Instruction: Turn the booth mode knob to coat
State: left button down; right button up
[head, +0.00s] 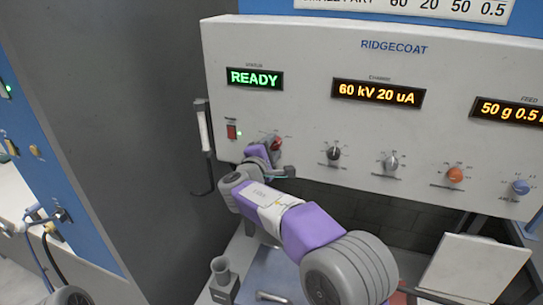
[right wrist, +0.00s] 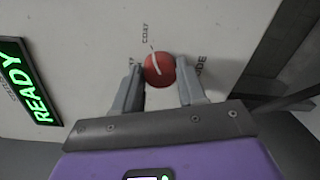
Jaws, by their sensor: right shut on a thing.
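The red booth mode knob (head: 276,142) is at the lower left of the white control panel in the head view, partly hidden by my right gripper (head: 269,149). In the right wrist view the knob (right wrist: 159,69) sits between the two fingers of my right gripper (right wrist: 158,87), which is shut on it. The knob's white pointer line tilts slightly left of straight up, toward the printed word COAT (right wrist: 146,34). Another label left of the knob and the MODE label on the right are partly hidden by the fingers. My left gripper is out of view.
A green READY display (head: 255,78) is above the knob. A red switch (head: 231,131) is to its left. Black (head: 334,153), grey (head: 391,161), orange (head: 455,174) and blue (head: 521,187) knobs run to the right.

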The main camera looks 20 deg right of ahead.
dwell(0.5)
jog(key=o, duration=1.1)
jog(key=shift+c, duration=0.2)
jog(key=v, duration=0.7)
jog(key=shift+s+a+b, duration=0.2)
jog(key=shift+s+b, duration=0.1)
